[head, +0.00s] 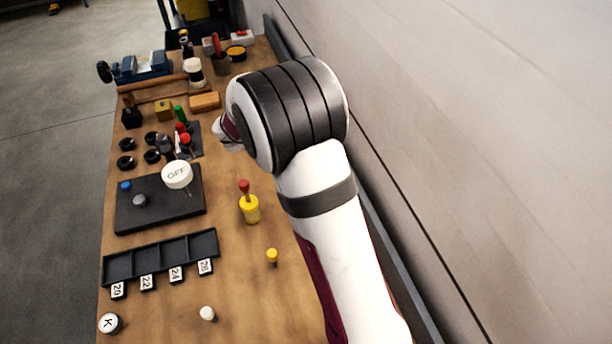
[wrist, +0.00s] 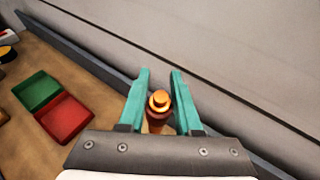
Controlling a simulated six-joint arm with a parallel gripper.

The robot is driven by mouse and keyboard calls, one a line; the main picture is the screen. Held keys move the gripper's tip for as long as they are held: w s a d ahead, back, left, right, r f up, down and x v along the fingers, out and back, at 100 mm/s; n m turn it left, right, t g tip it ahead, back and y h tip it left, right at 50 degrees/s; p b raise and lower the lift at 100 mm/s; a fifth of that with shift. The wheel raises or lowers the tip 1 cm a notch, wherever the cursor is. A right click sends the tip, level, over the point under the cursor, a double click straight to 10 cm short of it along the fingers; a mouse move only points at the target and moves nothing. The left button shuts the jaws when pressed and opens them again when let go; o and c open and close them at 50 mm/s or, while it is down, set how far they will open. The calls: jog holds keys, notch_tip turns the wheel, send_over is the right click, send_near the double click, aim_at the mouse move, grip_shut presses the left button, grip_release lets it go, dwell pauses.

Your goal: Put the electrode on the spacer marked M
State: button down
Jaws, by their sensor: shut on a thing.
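My gripper (wrist: 160,84) shows in the wrist view, its two teal fingers shut on a copper-orange electrode (wrist: 158,102). The electrode has a round stepped top and a darker reddish lower part. It is held away from the wall; whether its lower end touches anything is hidden. In the head view my arm hides the gripper and electrode. I see no spacer marked M in either view. A white round piece marked K (head: 110,323) sits at the table's near left corner.
A black plate (head: 160,212) carries a white OFF disc (head: 177,174). A black slotted tray (head: 160,258) with number tags lies nearer. A yellow piece with a red top (head: 249,208) stands mid-table. Green (wrist: 37,91) and red (wrist: 65,118) trays lie left of the gripper. A wall borders the right.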

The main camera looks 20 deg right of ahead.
notch_tip(320, 180, down, 15)
jog(key=shift+a+r, duration=0.1)
jog(key=shift+a, duration=0.05)
jog(key=c, duration=0.6)
grip_release()
jog(key=shift+f, duration=0.2)
jog(key=shift+r, duration=0.1)
